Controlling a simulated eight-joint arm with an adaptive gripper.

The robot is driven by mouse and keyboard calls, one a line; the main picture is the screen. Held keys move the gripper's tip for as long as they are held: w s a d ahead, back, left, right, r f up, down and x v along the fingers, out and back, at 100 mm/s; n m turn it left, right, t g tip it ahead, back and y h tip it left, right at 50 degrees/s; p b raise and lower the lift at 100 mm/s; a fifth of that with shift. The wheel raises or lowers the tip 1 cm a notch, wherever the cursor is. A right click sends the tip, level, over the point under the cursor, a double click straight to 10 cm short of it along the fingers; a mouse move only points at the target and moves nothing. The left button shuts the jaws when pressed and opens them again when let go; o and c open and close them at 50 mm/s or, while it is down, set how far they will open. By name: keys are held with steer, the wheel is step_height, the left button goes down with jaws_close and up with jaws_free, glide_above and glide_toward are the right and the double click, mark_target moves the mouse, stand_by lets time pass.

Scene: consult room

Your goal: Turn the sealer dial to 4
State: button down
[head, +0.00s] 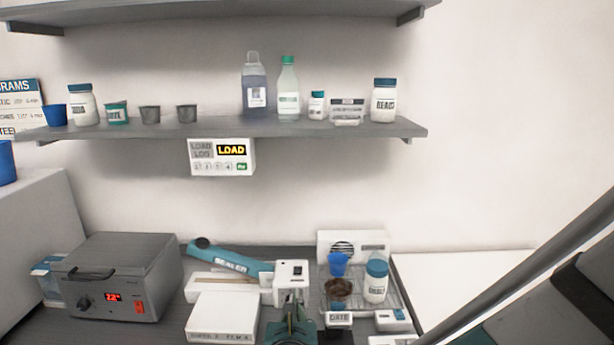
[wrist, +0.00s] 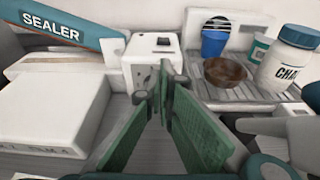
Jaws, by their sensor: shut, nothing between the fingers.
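The sealer has a teal arm lettered SEALER (head: 232,258) and a white control block (head: 291,268) with a black switch on top. In the wrist view the block (wrist: 152,50) stands straight ahead, with small dark marks on its front face. My gripper (wrist: 167,85), with green finger pads, is shut and empty. Its fingertips are in front of the block's face; I cannot tell whether they touch it. In the head view my gripper (head: 290,298) covers the lower front of the block. The dial and its setting are hidden or too small to make out.
A white box (head: 222,316) lies left of the block. To the right, a wire rack (head: 392,290) holds a blue cup (head: 338,264), a brown bowl (head: 338,291) and a white jar (head: 376,283). A grey device (head: 118,275) with a red display stands far left. A shelf (head: 220,128) hangs above.

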steer(key=shift+f+v, duration=0.2)
steer(key=shift+v, duration=0.7)
steer(key=shift+f+v, duration=0.25)
steer(key=shift+v, duration=0.7)
steer(key=shift+s, duration=0.1)
steer(key=shift+d, duration=0.1)
steer(key=w+d+r+m+g+h+p, duration=0.2)
steer(key=w+d+r+m+p, duration=0.2)
steer(key=w+r+m, duration=0.4)
steer(key=s+d+r+m+g, duration=0.15)
steer(key=s+d+m, duration=0.35)
steer(key=d+m, duration=0.6)
steer(key=s+d+f+m+g, duration=0.1)
steer(key=s+d+m, duration=0.2)
steer(key=s+m, duration=0.2)
steer(key=s+d+f+m+g+y+b, duration=0.1)
steer(key=s+d+m, duration=0.3)
steer(key=s, duration=0.4)
steer(key=s+d+f+m+g+b, duration=0.1)
steer(key=s+d+f+m+g, duration=0.1)
steer(key=s+m, duration=0.4)
steer(key=shift+s+d+m+g+y, duration=0.25)
steer(key=shift+s+d+m+y, duration=0.2)
steer(key=shift+d, duration=0.2)
steer(key=shift+s+f+m, duration=0.1)
steer(key=shift+s+m, duration=0.4)
steer(key=shift+m, duration=0.05)
